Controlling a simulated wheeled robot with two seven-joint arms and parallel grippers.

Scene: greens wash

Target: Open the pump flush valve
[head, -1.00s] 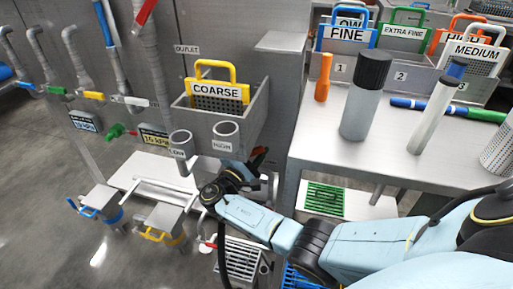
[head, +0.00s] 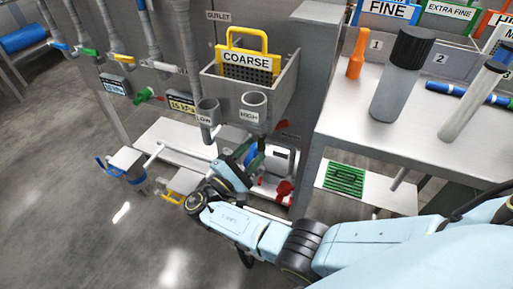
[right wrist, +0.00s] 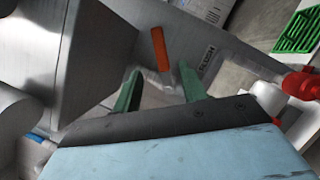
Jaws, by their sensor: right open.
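In the right wrist view an orange-red handle (right wrist: 160,48) stands out beside a label (right wrist: 208,58) that appears to read FLUSH, turned in the picture. My right gripper (right wrist: 160,70) is open, its two green fingers on either side of the handle's near end in the picture. Whether they reach around it or stop short, I cannot tell. In the head view my right gripper (head: 254,158) is below the HIGH cup, and a small red piece (head: 282,124), perhaps the same handle, shows just above it. My left gripper is not in view.
The sink box with the yellow COARSE screen (head: 247,62) hangs above my right gripper. A red fitting (head: 285,190) sits below right of it; a red part (right wrist: 300,82) shows at the wrist view's right. The steel table (head: 345,110) stands right; open floor lies lower left.

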